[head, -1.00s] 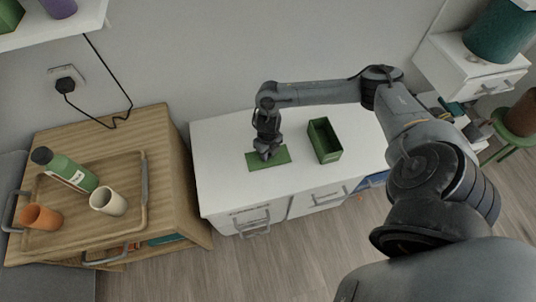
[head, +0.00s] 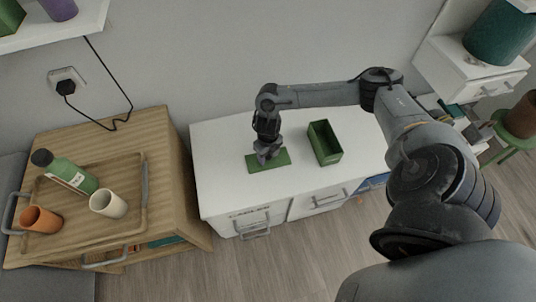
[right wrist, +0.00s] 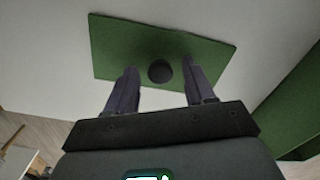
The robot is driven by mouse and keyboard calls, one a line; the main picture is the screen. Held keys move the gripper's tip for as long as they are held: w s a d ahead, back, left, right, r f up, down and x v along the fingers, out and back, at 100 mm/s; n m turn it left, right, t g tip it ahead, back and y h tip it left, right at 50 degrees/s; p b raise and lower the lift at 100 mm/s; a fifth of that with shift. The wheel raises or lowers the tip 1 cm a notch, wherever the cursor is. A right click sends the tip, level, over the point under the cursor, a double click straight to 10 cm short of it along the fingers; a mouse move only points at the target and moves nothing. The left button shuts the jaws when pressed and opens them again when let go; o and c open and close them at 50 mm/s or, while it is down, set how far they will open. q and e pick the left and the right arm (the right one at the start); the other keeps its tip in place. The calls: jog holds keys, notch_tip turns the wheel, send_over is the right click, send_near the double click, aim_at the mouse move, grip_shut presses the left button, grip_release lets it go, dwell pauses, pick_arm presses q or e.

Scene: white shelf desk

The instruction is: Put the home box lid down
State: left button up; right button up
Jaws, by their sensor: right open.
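The green box lid (head: 278,163) lies flat on the white desk top, left of the box. In the right wrist view the lid (right wrist: 125,42) shows a dark round knob (right wrist: 160,71) near its middle. My right gripper (head: 263,157) is over the lid; in the right wrist view its open fingers (right wrist: 160,80) stand on either side of the knob with gaps to it. The green box (head: 325,142) stands open and without a lid to the right; its side also shows in the right wrist view (right wrist: 293,105). My left gripper is not in view.
The white desk (head: 222,185) has clear room around lid and box. A wooden cabinet (head: 185,200) to the left carries a tray (head: 130,215) with a green bottle (head: 65,170), a white cup (head: 108,204) and an orange cup (head: 42,220).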

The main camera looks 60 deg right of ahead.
aim_at(268, 156)
notch_tip(268, 156, up, 11)
jog(key=p, duration=0.5)
jog(key=w+a+r+m+t+y, duration=0.1)
jog(key=a+m+t+y, duration=0.3)
jog(key=a, duration=1.1)
jog(key=w+a+m+t+h, duration=0.1)
jog(key=w+a+m+t, duration=0.15)
jog(key=a+m, duration=0.75)
jog(key=s+d+r+m+g+h, duration=0.1)
jog(key=s+m, duration=0.5)
jog(key=m, duration=0.1)
jog(key=s+d+r+m+g+h, duration=0.1)
jog(key=s+d+m+g, duration=0.1)
jog(key=s+m, duration=0.5)
jog(key=shift+s+r+m+h+p, duration=0.15)
jog(key=shift+r+m+h+p, duration=0.2)
jog(key=shift+m, duration=0.25)
jog(key=shift+f, duration=0.1)
